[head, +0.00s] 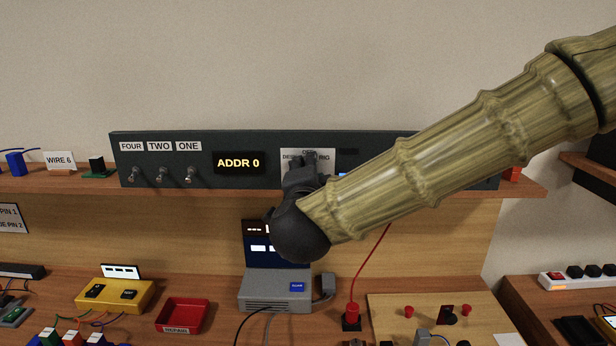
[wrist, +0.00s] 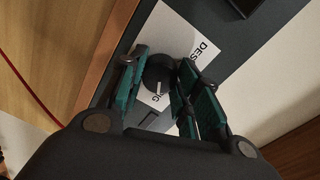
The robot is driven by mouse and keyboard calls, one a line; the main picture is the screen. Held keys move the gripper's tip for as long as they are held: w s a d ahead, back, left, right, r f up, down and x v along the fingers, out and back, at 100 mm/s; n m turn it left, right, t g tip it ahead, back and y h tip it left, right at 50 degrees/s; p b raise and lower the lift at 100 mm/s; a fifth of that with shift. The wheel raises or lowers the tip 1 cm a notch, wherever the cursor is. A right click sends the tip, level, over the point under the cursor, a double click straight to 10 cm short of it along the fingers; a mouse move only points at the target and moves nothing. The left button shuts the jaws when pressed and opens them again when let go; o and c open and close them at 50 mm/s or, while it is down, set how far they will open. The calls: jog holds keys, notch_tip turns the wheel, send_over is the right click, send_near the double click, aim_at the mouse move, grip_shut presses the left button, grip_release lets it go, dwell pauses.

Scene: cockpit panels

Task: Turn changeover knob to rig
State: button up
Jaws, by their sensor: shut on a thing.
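The changeover knob (wrist: 157,76) is a round black knob on a white label plate (wrist: 194,37), seen in the wrist view between the teal-padded fingers. The fingers hide the knob in the head view.
The dark panel (head: 238,185) bears three toggle switches and an "ADDR 0" display (head: 239,162). My arm covers the panel's right part. Below are a grey desk unit with a screen (head: 276,262), a red tray (head: 184,329), a yellow box (head: 115,296) and a red cable (head: 371,262).

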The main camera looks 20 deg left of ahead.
dwell(0.3)
jog(key=o, duration=1)
jog(key=v, duration=1.2)
